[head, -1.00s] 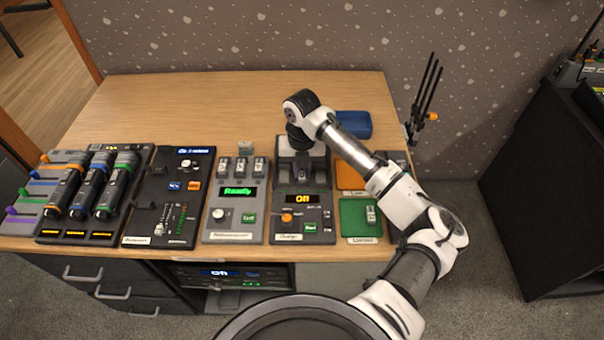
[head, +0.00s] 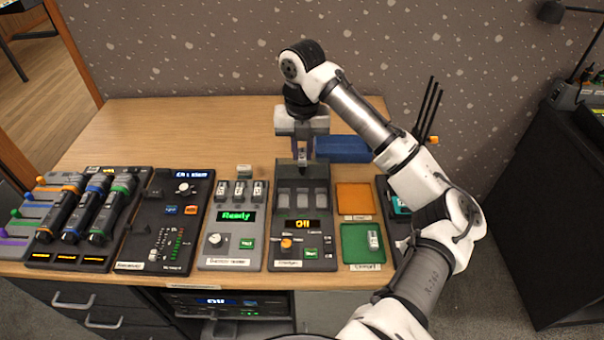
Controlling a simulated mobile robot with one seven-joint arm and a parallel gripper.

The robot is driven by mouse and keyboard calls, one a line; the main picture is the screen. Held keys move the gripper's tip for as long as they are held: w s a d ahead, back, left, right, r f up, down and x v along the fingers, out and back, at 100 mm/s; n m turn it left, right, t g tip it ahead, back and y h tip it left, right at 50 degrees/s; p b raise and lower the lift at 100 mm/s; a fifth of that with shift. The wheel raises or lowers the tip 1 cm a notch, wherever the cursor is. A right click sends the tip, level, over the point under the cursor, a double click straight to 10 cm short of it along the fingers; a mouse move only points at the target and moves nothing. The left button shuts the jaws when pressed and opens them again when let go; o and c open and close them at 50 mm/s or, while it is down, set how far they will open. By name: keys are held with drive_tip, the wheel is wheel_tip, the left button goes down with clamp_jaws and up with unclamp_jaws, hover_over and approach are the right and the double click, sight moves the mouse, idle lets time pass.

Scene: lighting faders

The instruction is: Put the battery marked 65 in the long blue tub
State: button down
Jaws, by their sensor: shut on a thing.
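My gripper (head: 302,163) is above the back edge of the charger (head: 301,238), fingers pointing down. It is shut on a small battery (head: 302,154), mostly hidden between the fingers; its number cannot be read. The long blue tub (head: 345,149) lies at the back of the table, just right of my gripper and partly behind my arm. Its inside cannot be made out. Other small batteries stand in the tester (head: 232,226), which reads "Ready", and one battery (head: 373,240) lies on the green tray (head: 355,254). Their numbers are too small to read.
An orange tray (head: 355,199) is right of the charger. Left of the tester are a mixer panel (head: 165,225) and a dock with several handheld devices (head: 83,215). Black antennas (head: 428,110) stand at the back right. The table's back left (head: 190,130) is clear.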

sight(302, 153)
wheel_tip(302, 153, up, 5)
drive_tip(key=shift+f, duration=0.15)
wheel_tip(302, 153, up, 4)
drive_tip(key=p, duration=0.4)
drive_tip(key=shift+p, duration=0.4)
